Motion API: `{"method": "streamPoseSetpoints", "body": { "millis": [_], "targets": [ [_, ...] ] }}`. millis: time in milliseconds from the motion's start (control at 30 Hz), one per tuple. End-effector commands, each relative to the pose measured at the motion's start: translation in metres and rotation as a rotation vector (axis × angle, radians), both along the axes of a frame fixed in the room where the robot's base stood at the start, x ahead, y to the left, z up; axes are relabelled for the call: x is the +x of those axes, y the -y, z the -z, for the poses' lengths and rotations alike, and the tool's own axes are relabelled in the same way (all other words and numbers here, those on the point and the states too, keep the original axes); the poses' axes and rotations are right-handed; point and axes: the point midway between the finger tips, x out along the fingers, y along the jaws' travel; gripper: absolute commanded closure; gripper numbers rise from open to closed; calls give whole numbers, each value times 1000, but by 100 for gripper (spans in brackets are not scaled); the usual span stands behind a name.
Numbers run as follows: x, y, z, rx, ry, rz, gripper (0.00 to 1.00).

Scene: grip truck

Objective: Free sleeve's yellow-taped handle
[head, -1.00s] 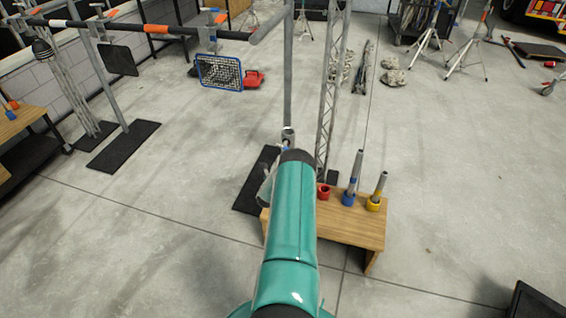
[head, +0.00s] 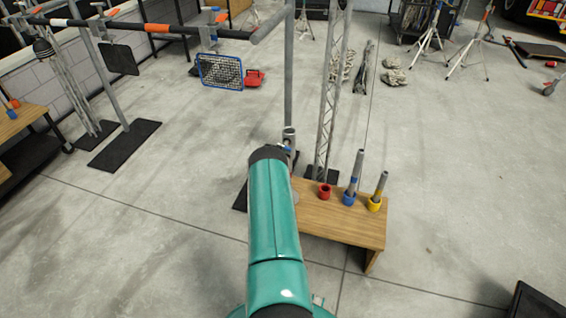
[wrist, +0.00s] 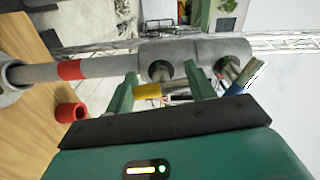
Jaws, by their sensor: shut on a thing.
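In the wrist view a grey metal sleeve (wrist: 195,55) sits crosswise, with a grey pole with a red band (wrist: 72,70) running left from it. A yellow-taped handle (wrist: 147,91) juts from the sleeve towards me. A blue-taped handle (wrist: 238,87) juts out farther right. My gripper (wrist: 163,78) has its two green fingers up at the sleeve, shut on the yellow-taped handle; the exact contact is partly hidden. In the head view the sleeve (head: 289,137) shows at the pole's lower end, and my teal arm hides the gripper.
A wooden bench (head: 335,222) carries a red cup (head: 325,191), a blue cup (head: 349,198) and a yellow cup (head: 374,204); grey rods stand in the latter two. A lattice truss (head: 326,110) stands behind.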

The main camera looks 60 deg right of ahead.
Motion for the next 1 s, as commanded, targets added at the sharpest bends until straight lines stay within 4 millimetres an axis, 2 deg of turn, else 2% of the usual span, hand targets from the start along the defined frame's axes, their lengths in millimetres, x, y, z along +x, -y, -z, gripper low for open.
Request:
{"method": "streamPoseSetpoints", "body": {
  "millis": [700, 1000],
  "targets": [
    [-1, 0, 3, -109, -669, -2, 68],
    [-2, 1, 3, -146, -905, -1, 68]
  ]
}}
